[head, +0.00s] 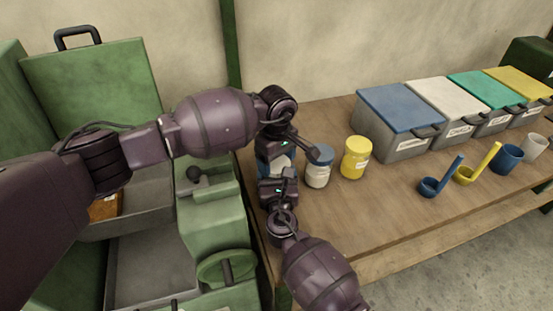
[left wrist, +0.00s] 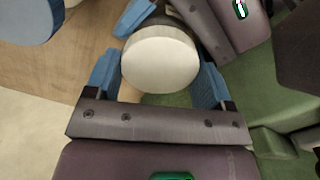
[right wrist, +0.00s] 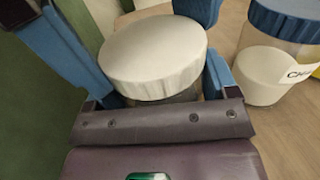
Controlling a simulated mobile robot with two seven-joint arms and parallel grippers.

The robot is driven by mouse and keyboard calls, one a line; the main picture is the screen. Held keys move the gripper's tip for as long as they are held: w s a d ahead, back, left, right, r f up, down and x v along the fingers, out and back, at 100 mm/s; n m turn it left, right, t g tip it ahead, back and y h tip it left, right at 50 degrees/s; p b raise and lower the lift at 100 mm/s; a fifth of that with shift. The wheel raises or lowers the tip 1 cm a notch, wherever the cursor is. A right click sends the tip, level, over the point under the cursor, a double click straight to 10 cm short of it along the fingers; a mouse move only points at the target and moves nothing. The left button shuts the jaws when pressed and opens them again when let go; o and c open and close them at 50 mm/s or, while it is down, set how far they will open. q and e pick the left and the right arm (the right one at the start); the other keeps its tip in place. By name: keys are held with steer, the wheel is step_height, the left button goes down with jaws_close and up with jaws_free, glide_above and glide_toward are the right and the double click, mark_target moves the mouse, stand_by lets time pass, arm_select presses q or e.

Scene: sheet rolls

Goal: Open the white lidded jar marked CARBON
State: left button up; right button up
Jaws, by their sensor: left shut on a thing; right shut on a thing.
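The white lidded jar shows from above in the left wrist view (left wrist: 160,62) and in the right wrist view (right wrist: 152,55), its round lid sitting level on top. A little of its body shows under the lid in the right wrist view; its label is hidden. My left gripper (head: 277,153) is shut on the jar from the far side, and my right gripper (head: 280,181) is shut on it from the near side. Blue fingers flank the jar in both wrist views. Whether each grips the lid or the body, I cannot tell.
A blue-lidded jar (head: 318,166) and a yellow-lidded jar (head: 355,157) stand close to the right. Lidded bins (head: 403,150) line the back, with ladles (head: 430,186) and cups (head: 507,158) before them. A green machine (head: 205,225) borders the table's left edge. The front middle is clear.

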arm_select(q)
steer(key=n, duration=0.5)
steer(key=shift+n, duration=0.4)
arm_select(e)
steer(key=shift+a, duration=0.1)
arm_select(q)
steer(key=n, duration=0.6)
steer(key=shift+n, duration=0.4)
steer(key=n, duration=0.7)
steer(key=shift+w+r, duration=0.1)
steer(key=n, duration=0.6)
steer(key=shift+a+r, duration=0.1)
steer(key=shift+r, duration=0.25)
steer(key=shift+r, duration=0.7)
steer(key=shift+r, duration=0.15)
